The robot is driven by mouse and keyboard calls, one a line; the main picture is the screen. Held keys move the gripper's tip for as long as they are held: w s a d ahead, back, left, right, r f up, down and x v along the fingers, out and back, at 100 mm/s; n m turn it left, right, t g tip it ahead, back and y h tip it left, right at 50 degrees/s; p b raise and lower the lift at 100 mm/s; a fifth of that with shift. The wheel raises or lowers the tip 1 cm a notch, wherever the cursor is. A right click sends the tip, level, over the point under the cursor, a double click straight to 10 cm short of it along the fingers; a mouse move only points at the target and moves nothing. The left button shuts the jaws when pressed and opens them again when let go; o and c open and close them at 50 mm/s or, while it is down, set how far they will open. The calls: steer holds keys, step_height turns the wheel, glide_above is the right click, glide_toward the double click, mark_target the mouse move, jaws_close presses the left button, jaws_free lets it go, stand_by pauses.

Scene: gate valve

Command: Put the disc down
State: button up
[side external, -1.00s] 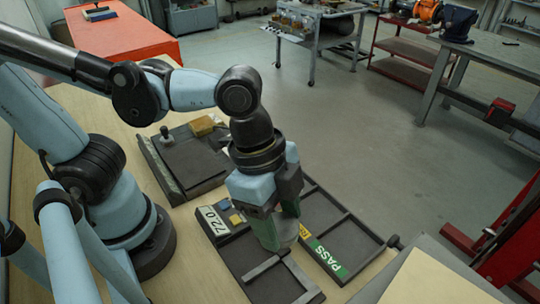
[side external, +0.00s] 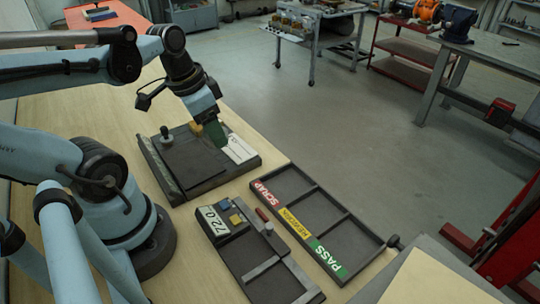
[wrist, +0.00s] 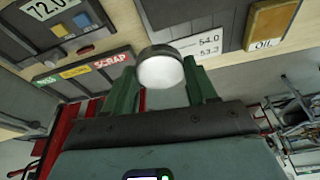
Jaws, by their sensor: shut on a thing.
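The disc (wrist: 161,70) shows in the wrist view as a pale round face with a darker metal rim. It sits between the two green fingers of my gripper (wrist: 163,88), which is shut on it. In the side view my gripper (side external: 217,138) is over the far right part of the dark plate station (side external: 190,165), beside a white card (side external: 238,150). The fingers point down and slightly tilted. The disc cannot be made out in the side view, and I cannot tell its height above the station.
A three-part tray (side external: 350,223) has SCRAP, yellow and PASS labels. Next to it stands a dark gauge fixture (side external: 268,270) with a 72.0 display (side external: 213,219). A small knob (side external: 165,134) stands on the plate station. An OIL block (wrist: 271,25) shows in the wrist view.

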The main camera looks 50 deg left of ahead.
mark_target(194, 160)
steer(key=s+a+n+y, duration=0.1)
steer(key=s+a+n, duration=0.3)
steer(key=a, duration=0.2)
steer(key=shift+s+a+f, duration=0.1)
steer(key=shift+f, duration=1.95)
steer(key=shift+s+f, duration=0.1)
steer(key=shift+f, duration=1.95)
steer(key=shift+f, duration=0.1)
steer(key=o, duration=1.5)
steer(key=shift+c, duration=0.2)
steer(key=shift+v, duration=3.8)
steer(key=w+d, duration=0.1)
steer(key=w, duration=0.1)
steer(key=w+d+r+m+t, duration=0.1)
steer(key=w+d, duration=0.1)
steer(key=w, duration=0.1)
steer(key=w+d+t, duration=0.1)
steer(key=w+d, duration=0.1)
steer(key=w, duration=0.1)
steer(key=shift+w+d+r+m, duration=0.2)
steer(key=shift+w+r+m, duration=0.1)
steer(key=shift+m, duration=0.1)
steer(key=w+d+r+m+t, duration=0.1)
steer(key=w+d+t, duration=0.1)
steer(key=w+d, duration=0.2)
steer(key=d, duration=0.3)
steer(key=shift+w+r+h, duration=0.3)
